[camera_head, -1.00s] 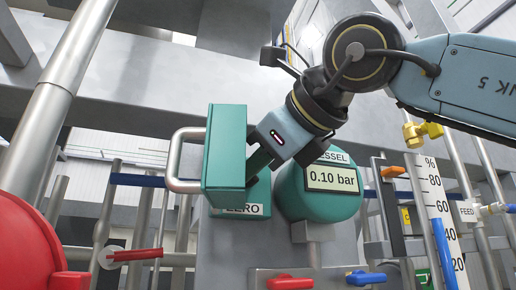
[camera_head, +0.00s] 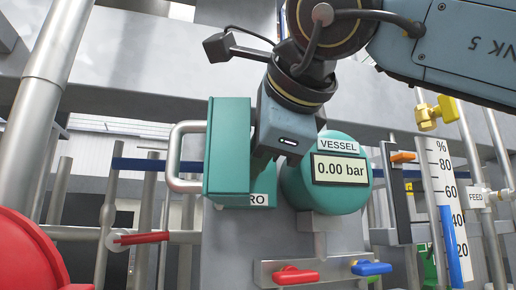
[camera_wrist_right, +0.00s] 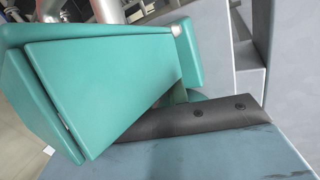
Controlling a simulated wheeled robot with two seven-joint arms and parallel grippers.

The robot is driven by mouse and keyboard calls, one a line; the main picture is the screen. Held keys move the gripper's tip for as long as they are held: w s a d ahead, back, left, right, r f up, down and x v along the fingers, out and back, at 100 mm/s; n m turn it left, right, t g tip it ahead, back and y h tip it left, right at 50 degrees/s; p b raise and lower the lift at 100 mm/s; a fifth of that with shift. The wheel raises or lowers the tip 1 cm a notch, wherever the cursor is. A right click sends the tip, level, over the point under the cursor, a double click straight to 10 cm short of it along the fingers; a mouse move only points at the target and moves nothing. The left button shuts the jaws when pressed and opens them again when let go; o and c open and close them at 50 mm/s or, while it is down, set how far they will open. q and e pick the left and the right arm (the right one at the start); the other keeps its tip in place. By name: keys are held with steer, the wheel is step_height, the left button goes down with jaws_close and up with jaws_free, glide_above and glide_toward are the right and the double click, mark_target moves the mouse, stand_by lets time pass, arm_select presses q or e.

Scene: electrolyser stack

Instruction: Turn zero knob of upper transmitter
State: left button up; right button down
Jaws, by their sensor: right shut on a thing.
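The upper transmitter is a teal round housing (camera_head: 325,190) labelled VESSEL, and its display (camera_head: 340,168) reads 0.00 bar. To its left a teal cover (camera_head: 228,150) stands swung open above a partly hidden label ending in "RO" (camera_head: 260,200). My right gripper (camera_head: 262,170) points down between the cover and the housing. Its fingertips are behind the cover. In the right wrist view its dark finger (camera_wrist_right: 205,117) reaches in beside the teal cover (camera_wrist_right: 105,85). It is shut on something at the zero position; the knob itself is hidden. My left gripper is not in view.
A metal handle loop (camera_head: 178,155) sticks out left of the cover. Below are a red lever (camera_head: 296,276) and a blue lever (camera_head: 371,268). A percent gauge (camera_head: 447,210) and a yellow valve (camera_head: 437,112) stand right. A large red round part (camera_head: 25,255) fills the lower left.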

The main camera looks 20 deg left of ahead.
stand_by(0.4)
steer(key=c, duration=1.6)
jaws_free()
steer(key=shift+c, duration=0.2)
steer(key=shift+s, duration=0.1)
steer(key=b+v, duration=0.2)
steer(key=v, duration=1.1)
steer(key=shift+b, duration=0.3)
